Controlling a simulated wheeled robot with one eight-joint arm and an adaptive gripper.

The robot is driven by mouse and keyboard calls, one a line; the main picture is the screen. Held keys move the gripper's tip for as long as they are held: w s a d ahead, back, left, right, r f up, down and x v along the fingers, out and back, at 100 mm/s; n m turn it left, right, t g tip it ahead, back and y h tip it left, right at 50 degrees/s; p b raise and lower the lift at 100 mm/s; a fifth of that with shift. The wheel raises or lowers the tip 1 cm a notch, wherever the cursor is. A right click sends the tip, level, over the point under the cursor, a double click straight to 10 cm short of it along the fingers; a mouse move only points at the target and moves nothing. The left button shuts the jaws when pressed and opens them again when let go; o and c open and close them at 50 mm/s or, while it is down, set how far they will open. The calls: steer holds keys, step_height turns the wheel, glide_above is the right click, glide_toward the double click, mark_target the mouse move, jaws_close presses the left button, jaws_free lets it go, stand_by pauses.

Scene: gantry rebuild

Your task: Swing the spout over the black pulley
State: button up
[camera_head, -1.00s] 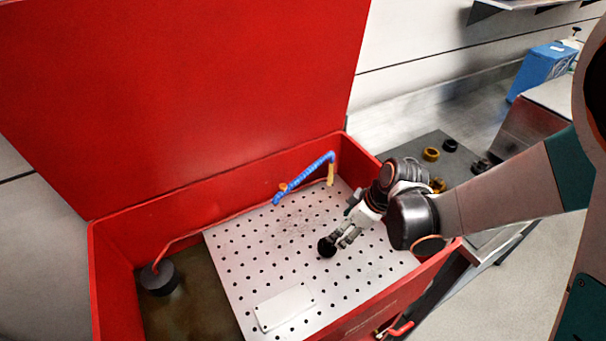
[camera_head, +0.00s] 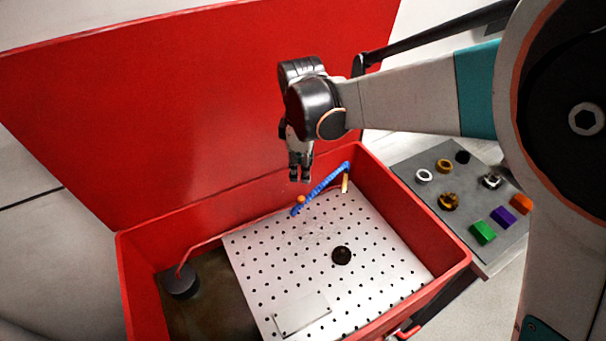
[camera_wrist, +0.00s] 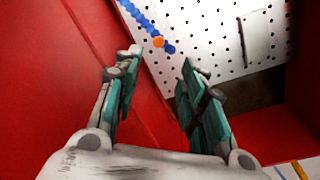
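The black pulley (camera_head: 341,255) lies on the perforated white plate (camera_head: 385,265) inside the red basin, apart from my gripper. The blue segmented spout (camera_head: 322,188) rises from a brass post at the basin's back right and slopes down to the left to an orange tip. In the wrist view the blue spout (camera_wrist: 146,22) shows its orange part (camera_wrist: 158,42) just beyond my fingertips. My gripper (camera_head: 300,180) points down above the basin's back edge, near the spout's tip. In the wrist view my gripper (camera_wrist: 160,72) has its fingers apart with nothing between them.
The red lid (camera_head: 180,110) stands open behind the basin. A dark round weight (camera_head: 181,279) with a red hose sits at the left of the basin. A grey mat (camera_head: 425,190) at right holds rings and coloured blocks. A pale flat rectangle (camera_head: 302,313) lies on the plate's front.

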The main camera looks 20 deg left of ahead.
mark_target(301, 198)
steer(key=f+b, duration=0.1)
steer(key=f, duration=0.3)
steer(key=f+b, duration=0.1)
steer(key=f, duration=0.3)
steer(key=w+f+b, duration=0.1)
steer(key=f, duration=0.4)
steer(key=shift+w+a, duration=0.1)
steer(key=shift+a, duration=0.3)
steer(key=shift+c, duration=0.4)
jaws_close()
